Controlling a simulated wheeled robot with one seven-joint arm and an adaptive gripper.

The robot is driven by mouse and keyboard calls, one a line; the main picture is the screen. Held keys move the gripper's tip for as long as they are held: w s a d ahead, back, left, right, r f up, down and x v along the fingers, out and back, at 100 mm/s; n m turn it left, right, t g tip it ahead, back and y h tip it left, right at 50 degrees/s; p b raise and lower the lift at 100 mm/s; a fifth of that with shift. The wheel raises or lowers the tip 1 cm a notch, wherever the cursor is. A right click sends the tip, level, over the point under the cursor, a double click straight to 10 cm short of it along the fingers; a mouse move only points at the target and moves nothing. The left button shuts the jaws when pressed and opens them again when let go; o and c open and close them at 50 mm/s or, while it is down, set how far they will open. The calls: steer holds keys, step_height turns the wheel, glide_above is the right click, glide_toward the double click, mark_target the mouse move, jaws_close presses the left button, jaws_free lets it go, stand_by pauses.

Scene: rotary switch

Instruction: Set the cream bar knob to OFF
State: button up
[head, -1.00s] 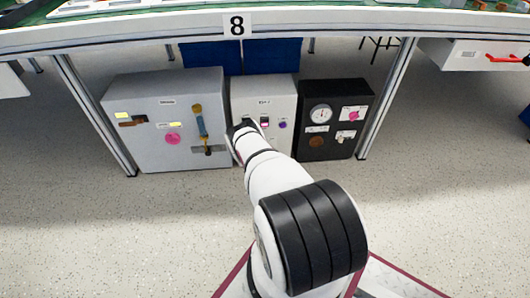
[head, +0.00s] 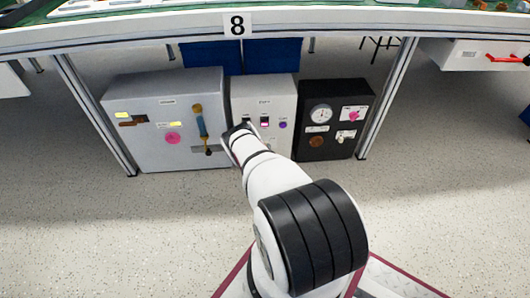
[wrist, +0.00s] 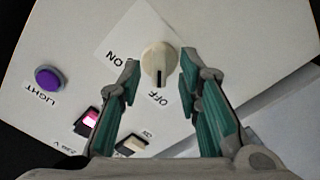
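The cream bar knob (wrist: 157,58) sits on the pale face of the middle box (head: 263,87). In the wrist view its dark pointer line faces down in the picture, towards the OFF label (wrist: 159,99); the ON label (wrist: 117,57) is to its left. My gripper (wrist: 158,76) is open, with one green-padded finger on each side of the knob and small gaps showing. How deep the fingertips reach around it I cannot tell. In the head view my gripper (head: 238,130) is at the left side of the middle box and the knob is hidden.
The wrist view shows a purple LIGHT button (wrist: 48,78), a lit pink switch (wrist: 90,118) and a pale switch (wrist: 133,145) near the left finger. A large grey box (head: 140,95) stands left, a black box (head: 338,95) right. The table edge (head: 330,22) overhangs.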

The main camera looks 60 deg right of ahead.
steer(key=v, duration=1.2)
stand_by(0.6)
